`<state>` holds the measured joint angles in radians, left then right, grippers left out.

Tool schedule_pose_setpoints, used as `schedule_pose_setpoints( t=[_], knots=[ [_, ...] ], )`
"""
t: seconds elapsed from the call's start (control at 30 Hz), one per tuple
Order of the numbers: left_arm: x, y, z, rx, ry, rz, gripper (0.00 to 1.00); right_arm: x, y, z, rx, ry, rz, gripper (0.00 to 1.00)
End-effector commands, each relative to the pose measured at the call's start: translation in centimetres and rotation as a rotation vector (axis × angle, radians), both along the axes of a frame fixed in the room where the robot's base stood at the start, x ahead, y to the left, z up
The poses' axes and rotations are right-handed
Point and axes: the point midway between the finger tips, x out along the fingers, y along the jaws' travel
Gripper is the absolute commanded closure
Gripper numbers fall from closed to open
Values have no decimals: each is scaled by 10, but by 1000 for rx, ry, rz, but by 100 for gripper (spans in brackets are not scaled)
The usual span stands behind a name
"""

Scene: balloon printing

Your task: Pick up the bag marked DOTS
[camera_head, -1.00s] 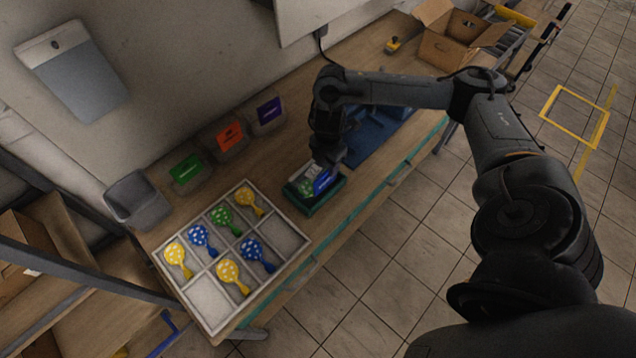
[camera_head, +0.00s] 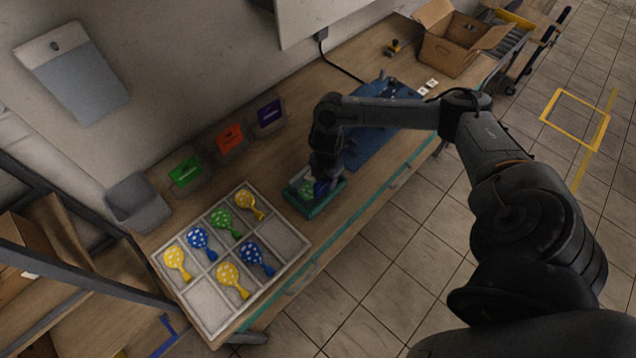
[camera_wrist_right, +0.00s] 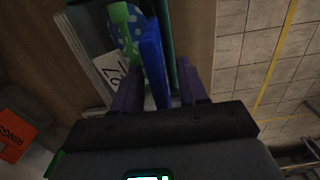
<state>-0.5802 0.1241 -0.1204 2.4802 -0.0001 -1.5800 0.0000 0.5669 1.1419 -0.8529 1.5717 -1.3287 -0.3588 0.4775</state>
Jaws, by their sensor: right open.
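A small green tray (camera_head: 312,212) stands near the table's front edge. My left gripper is not in view.
A white divided tray (camera_head: 285,278) with several dotted balloons is left of the green tray. Green (camera_head: 186,171), orange (camera_head: 230,138) and purple (camera_head: 270,112) signs stand along the wall; the orange one reads RINGS. A grey bin (camera_head: 138,203), blue mat (camera_head: 368,150) and cardboard box (camera_head: 450,52) are also there.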

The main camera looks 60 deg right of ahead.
Motion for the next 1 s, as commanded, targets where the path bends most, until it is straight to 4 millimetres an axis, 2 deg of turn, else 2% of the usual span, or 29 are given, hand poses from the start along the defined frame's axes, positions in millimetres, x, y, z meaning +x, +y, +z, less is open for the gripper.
schedule_pose_setpoints(
  t=[0.07, 0.33, 0.8, 1.0],
  knots=[
    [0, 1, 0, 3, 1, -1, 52, 0, 0, 0, 0, 0, 0, 57],
    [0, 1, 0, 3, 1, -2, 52, 0, 0, 0, 0, 0, 0, 99],
    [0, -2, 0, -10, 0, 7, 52, 0, 0, 1, 0, 0, 0, 100],
    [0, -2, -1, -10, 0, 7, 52, 0, 0, 10, 0, -1, 2, 100]
  ],
)
